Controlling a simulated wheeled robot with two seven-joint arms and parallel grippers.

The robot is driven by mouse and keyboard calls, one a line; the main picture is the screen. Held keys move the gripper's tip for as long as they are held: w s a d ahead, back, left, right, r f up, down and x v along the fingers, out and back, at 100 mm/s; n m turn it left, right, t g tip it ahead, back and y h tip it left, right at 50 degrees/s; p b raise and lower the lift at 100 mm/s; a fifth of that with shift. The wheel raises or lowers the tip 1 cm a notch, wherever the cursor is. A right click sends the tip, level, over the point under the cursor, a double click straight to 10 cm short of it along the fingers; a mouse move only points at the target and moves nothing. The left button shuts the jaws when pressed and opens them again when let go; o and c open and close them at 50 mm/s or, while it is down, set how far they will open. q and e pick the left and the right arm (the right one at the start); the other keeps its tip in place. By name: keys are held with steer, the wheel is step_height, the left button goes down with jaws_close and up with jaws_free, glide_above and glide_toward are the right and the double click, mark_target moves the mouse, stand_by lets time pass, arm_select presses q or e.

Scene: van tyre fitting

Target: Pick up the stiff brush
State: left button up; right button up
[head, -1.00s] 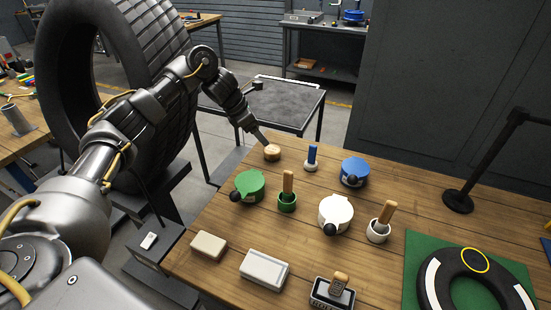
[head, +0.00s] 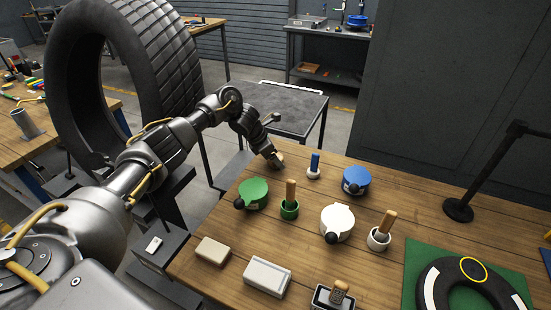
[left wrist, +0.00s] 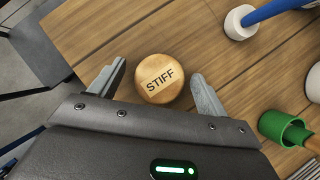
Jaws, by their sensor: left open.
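The stiff brush shows as a round wooden knob marked "STIFF" (left wrist: 160,78) in the left wrist view. In the head view its light wooden top (head: 279,157) is at the far left edge of the wooden table, partly hidden by my gripper. My left gripper (left wrist: 158,82) is open, with one grey finger on each side of the knob. A narrow gap shows beside each finger, and the knob's underside is hidden. My left gripper also shows in the head view (head: 275,160), pointing down at the knob. My right gripper is not in view.
Near the knob stand a blue-handled tool (head: 314,163) in a white cup, a green pot (head: 253,193) and a wooden-handled brush (head: 291,192) in a green cup. A blue pot (head: 356,178) and a white pot (head: 338,221) stand further right. A large tyre (head: 165,60) rises behind my left arm.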

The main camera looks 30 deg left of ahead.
arm_select(q)
steer(key=shift+w+d+f, duration=0.15)
steer(key=shift+d+f, duration=0.05)
steer(key=shift+f, duration=0.2)
steer(key=c, duration=1.1)
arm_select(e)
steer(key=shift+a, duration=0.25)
arm_select(q)
steer(key=shift+o, duration=0.2)
